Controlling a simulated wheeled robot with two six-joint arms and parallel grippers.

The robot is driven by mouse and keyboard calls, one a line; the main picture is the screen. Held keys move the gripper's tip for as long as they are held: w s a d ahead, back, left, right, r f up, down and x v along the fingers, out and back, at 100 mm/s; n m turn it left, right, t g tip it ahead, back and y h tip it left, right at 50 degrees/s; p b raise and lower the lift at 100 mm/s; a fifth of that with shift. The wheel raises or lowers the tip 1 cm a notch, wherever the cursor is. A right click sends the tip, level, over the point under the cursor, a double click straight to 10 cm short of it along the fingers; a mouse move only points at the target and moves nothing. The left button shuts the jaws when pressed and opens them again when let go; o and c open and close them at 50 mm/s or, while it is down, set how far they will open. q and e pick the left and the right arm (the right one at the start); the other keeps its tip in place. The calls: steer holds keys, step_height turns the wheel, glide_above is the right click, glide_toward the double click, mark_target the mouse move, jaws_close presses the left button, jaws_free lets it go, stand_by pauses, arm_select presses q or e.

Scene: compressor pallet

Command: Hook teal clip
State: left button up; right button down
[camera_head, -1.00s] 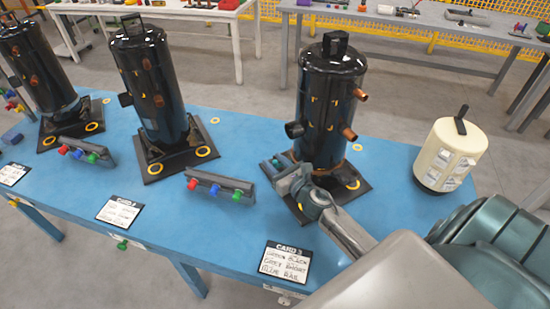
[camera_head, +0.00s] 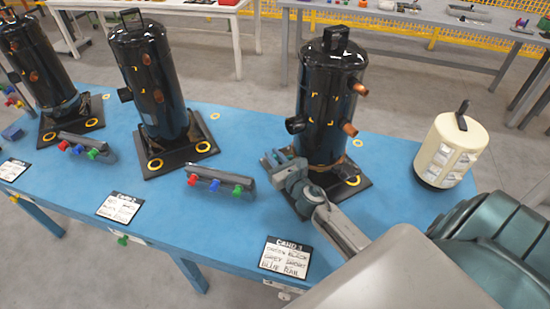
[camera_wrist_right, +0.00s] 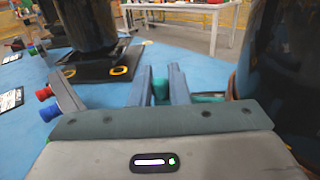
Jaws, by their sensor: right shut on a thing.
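The teal clip (camera_wrist_right: 160,90) shows as a small teal piece between the two fingers in the right wrist view. More teal (camera_wrist_right: 208,97) shows just right of the right finger; I cannot tell whether it is the same piece. My right gripper (camera_head: 274,160) is shut on the clip, low beside the left front of the rightmost black compressor (camera_head: 328,95). In the head view the clip cannot be made out. The compressor fills the right edge of the right wrist view (camera_wrist_right: 284,75). My left gripper is not in view.
A grey bar (camera_head: 222,184) with red, blue and green knobs lies left of the gripper. A middle compressor (camera_head: 152,85) and another at far left stand on black base plates. A cream canister (camera_head: 446,150) stands at right. A card (camera_head: 286,258) lies at the table's front edge.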

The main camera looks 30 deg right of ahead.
steer(key=w+d+m+g+h+b, duration=0.1)
steer(key=m+g+h, duration=0.2)
steer(key=m+h, duration=0.1)
steer(key=w+d+m+g+h+b, duration=0.2)
steer(key=m+g+h, duration=0.2)
steer(key=h, duration=0.2)
steer(key=w+d+m+g+h+b, duration=0.1)
steer(key=m+g+h, duration=0.3)
steer(key=m+h, duration=0.1)
steer(key=shift+w+d+h, duration=0.2)
steer(key=shift+w+h, duration=0.05)
steer(key=shift+h, duration=0.25)
steer(key=shift+d+m+g+h+b, duration=0.3)
steer(key=shift+m+g, duration=0.2)
steer(key=shift+g, duration=0.2)
steer(key=c, duration=1.4)
jaws_free()
steer(key=shift+c, duration=0.2)
steer(key=p+v, duration=0.2)
steer(key=v, duration=0.9)
steer(key=shift+p, duration=0.3)
